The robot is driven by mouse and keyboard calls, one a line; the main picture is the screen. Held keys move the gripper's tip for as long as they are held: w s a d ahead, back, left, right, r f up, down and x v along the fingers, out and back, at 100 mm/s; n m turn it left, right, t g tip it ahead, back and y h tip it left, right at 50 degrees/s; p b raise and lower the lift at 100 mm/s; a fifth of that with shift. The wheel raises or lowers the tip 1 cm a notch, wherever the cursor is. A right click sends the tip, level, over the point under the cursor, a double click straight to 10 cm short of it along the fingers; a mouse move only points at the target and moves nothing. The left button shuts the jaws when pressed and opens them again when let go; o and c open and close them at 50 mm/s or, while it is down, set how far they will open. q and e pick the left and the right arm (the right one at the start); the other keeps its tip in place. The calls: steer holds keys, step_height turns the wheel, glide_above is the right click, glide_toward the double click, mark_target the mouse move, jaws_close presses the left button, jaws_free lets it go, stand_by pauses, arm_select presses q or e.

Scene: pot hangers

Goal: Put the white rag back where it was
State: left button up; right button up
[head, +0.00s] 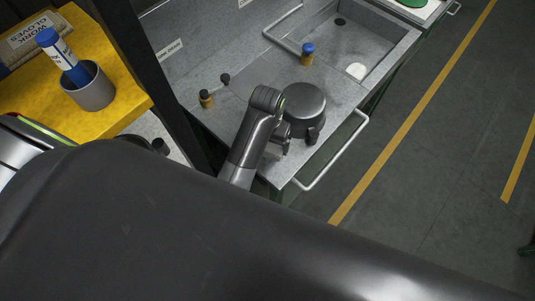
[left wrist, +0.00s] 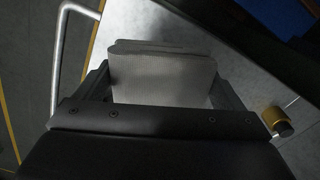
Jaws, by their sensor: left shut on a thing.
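The white rag (left wrist: 160,75) is folded into a flat block and looks grey in the shade. In the left wrist view it stands between the jaws of my left gripper (left wrist: 160,95), which is shut on it. In the head view my left gripper (head: 276,148) is over the front part of the grey worktop (head: 235,120), close to the front rail. A small pale patch there may be the rag, mostly hidden by my arm. I cannot tell whether the rag touches the worktop. My right gripper is not in view.
A white rail (head: 340,155) runs along the worktop's front edge. A blue-topped knob (head: 307,54) and a black-and-brass tap (head: 207,98) stand nearby. A grey cup (head: 92,88) stands on a yellow surface at left.

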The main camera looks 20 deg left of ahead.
mark_target(267, 154)
arm_select(q)
steer(key=shift+f, duration=3.6)
steer(key=o, duration=0.9)
steer(key=shift+f, duration=0.1)
steer(key=shift+o, duration=0.2)
step_height(267, 154, up, 11)
steer(key=shift+b, duration=0.6)
steer(key=shift+r+p, duration=0.4)
steer(key=shift+r, duration=0.3)
steer(key=shift+f, duration=0.1)
